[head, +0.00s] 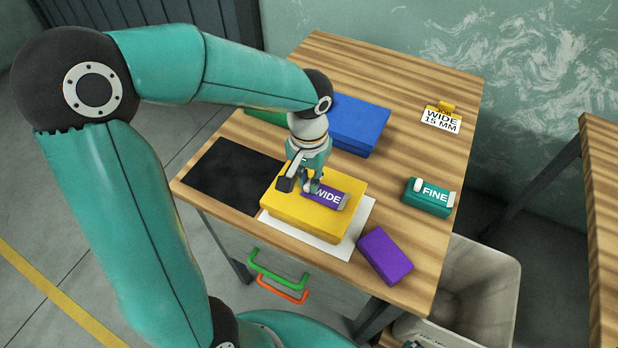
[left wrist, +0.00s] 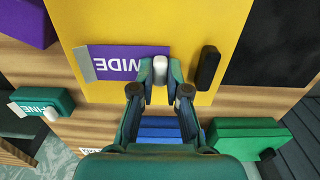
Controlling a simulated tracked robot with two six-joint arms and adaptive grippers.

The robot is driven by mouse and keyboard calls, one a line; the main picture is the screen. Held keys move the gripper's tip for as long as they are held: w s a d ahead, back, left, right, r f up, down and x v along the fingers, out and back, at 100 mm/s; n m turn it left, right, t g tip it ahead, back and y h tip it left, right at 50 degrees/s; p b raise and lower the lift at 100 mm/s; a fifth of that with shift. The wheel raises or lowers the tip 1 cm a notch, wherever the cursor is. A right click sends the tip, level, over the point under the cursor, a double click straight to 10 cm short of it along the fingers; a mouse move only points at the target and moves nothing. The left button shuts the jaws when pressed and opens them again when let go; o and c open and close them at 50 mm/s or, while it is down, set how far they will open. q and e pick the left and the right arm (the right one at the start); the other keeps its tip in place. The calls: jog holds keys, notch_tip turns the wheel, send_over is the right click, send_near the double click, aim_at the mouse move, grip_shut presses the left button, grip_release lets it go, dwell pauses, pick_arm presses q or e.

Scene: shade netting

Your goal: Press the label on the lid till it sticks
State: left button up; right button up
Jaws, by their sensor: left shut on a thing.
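The purple piece marked WIDE (head: 328,197) lies over the top of the yellow box (head: 290,214), which I take as the lid. In the left wrist view the purple WIDE piece (left wrist: 115,63) has a grey strip at its far end and a white knob (left wrist: 160,70) at its near end. My left gripper (head: 311,187) is over the box with its fingers (left wrist: 160,82) shut around that white knob. I cannot tell whether the piece touches the lid. A black handle-like part (left wrist: 207,68) is beside the fingers. My right gripper is not in view.
The yellow box stands on a white sheet (head: 352,244). A teal FINE block (head: 430,200), a purple block (head: 385,257), a blue box (head: 357,125), a green box (head: 265,117) and a WIDE 15 MM sign (head: 441,120) surround it. A black mat (head: 228,172) lies left; a grey bin (head: 475,290) stands right.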

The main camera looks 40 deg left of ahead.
pick_arm(q)
jog(key=shift+f+b, duration=0.3)
dwell(0.5)
jog(key=o, duration=0.8)
jog(key=shift+r, duration=0.1)
